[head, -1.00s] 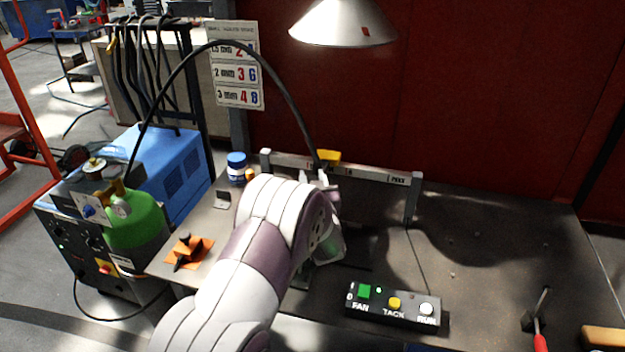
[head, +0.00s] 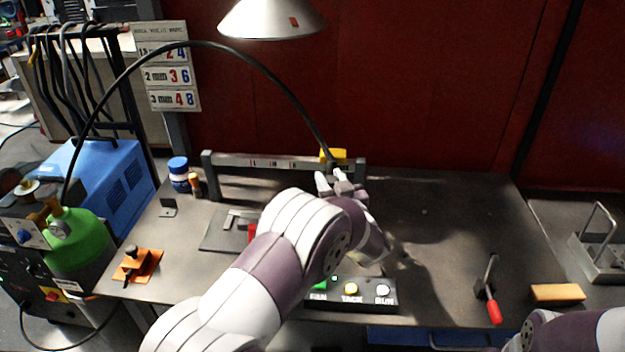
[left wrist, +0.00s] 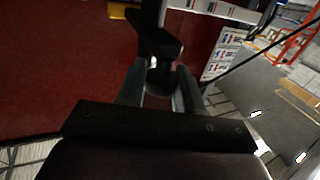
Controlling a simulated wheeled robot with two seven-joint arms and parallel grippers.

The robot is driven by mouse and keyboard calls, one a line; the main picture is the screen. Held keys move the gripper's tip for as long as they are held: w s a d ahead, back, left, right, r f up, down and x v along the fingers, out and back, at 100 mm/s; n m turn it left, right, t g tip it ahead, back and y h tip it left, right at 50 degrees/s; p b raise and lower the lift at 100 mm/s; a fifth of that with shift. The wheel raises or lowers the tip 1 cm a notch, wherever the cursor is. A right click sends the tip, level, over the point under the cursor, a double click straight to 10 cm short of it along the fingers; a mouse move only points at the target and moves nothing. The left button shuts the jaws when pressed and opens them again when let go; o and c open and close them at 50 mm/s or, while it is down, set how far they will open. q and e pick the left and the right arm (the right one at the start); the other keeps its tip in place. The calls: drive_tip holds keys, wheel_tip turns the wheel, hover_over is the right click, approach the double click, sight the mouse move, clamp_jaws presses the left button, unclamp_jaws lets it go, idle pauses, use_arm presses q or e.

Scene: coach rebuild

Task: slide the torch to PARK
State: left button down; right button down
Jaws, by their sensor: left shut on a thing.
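The torch is a dark tool on a black hose. It hangs from a yellow carriage (head: 335,156) on a grey rail (head: 262,162) at the back of the bench. The carriage is near the rail's right end, just left of the right post. The PARK label is not readable now. My left gripper (head: 340,184) is shut on the torch below the carriage, and my arm hides much of the torch. In the left wrist view the torch (left wrist: 160,45) shows dark between my left gripper's fingers (left wrist: 160,88). My right gripper is out of view.
A switch box (head: 350,296) is at the bench front. A red-handled lever (head: 492,305) and a wood-coloured block (head: 557,293) are at the right. A lamp shade (head: 272,18) hangs above. A blue machine (head: 112,185) and green cylinder (head: 78,240) stand left. The bench's right part is mostly clear.

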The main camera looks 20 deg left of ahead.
use_arm(q)
drive_tip(key=shift+d+r, duration=0.1)
idle(0.3)
drive_tip(key=c, duration=0.8)
unclamp_jaws()
drive_tip(key=shift+w+d, duration=0.1)
drive_tip(key=shift+d, duration=0.15)
drive_tip(key=shift+s+d, duration=0.1)
drive_tip(key=shift+s, duration=0.1)
drive_tip(key=b+v, duration=0.2)
drive_tip(key=v, duration=1)
